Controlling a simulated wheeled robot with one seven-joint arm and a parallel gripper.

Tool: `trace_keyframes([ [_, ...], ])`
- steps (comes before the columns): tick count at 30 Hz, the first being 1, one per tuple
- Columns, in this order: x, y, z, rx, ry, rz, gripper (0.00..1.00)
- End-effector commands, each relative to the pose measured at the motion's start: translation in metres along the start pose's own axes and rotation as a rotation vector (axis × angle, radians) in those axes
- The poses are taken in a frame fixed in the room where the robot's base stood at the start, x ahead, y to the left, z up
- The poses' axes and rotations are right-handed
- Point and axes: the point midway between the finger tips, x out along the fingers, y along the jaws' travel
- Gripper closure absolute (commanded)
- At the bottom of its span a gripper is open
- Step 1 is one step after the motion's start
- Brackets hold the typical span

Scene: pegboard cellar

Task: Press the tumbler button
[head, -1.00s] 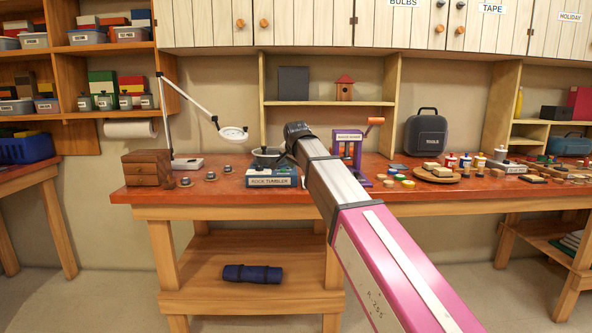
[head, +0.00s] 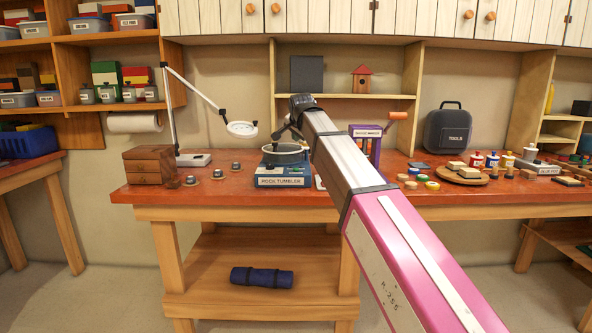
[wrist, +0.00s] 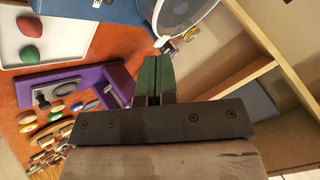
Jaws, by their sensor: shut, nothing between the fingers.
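The rock tumbler (head: 284,176) stands on the red bench, with a blue base, a white front label and a round grey drum on top. Its blue base (wrist: 118,40) and part of the drum (wrist: 182,12) also show at the top of the wrist view. I cannot make out its button in either view. My gripper (wrist: 153,60) has dark green fingers, which are shut and empty. In the head view, my gripper (head: 281,134) is at the arm's end, above the tumbler's drum; whether it touches is unclear.
A purple hand press (head: 365,145) stands right of the tumbler, partly behind my arm. A white tray (wrist: 40,52) with a red and a green stone lies beside the tumbler. A magnifier lamp (head: 242,129) leans in from the left. A wooden shelf (head: 340,97) stands behind.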

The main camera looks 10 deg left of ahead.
Motion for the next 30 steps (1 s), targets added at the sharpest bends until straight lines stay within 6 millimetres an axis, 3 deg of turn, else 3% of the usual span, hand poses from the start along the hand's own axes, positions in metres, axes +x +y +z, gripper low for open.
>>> trace_keyframes([
  [18,0.047,0.035,0.035,0.0,-0.001,0.0,1.0],
  [30,0.06,0.044,0.044,0.0,0.0,0.0,1.0],
])
